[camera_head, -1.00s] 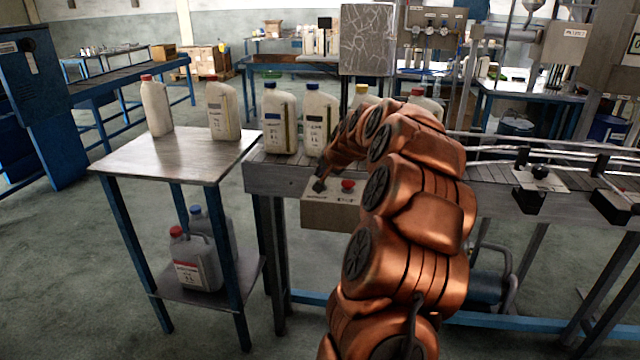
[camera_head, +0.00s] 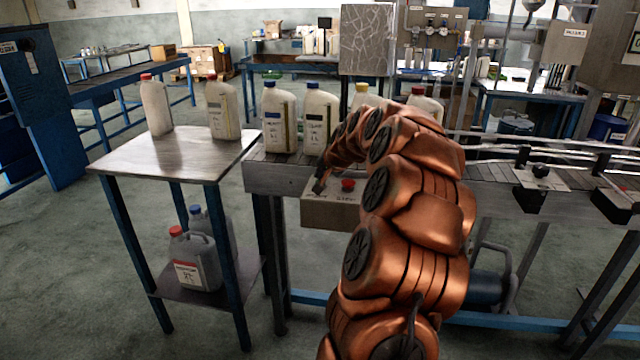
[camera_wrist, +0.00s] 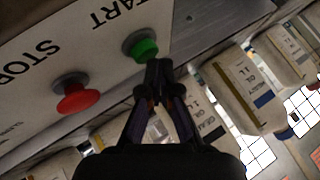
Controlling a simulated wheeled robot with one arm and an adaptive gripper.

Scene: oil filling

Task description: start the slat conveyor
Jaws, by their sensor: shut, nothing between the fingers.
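The control box (camera_head: 330,212) hangs on the near side of the slat conveyor (camera_head: 288,178). In the wrist view it carries a green START button (camera_wrist: 141,46) and a red STOP button (camera_wrist: 76,94). The red button (camera_head: 348,185) also shows in the head view, where my gripper hides the green one. My gripper (camera_wrist: 158,66) is shut and empty. Its tips are right at the lower edge of the green button; I cannot tell whether they touch it. In the head view the gripper (camera_head: 318,188) points down at the box's left part.
White bottles (camera_head: 279,120) with coloured caps stand on the conveyor behind the box. A small table (camera_head: 170,158) at left holds two more, with jugs (camera_head: 195,260) on its lower shelf. Black guide brackets (camera_head: 540,175) sit further right on the conveyor.

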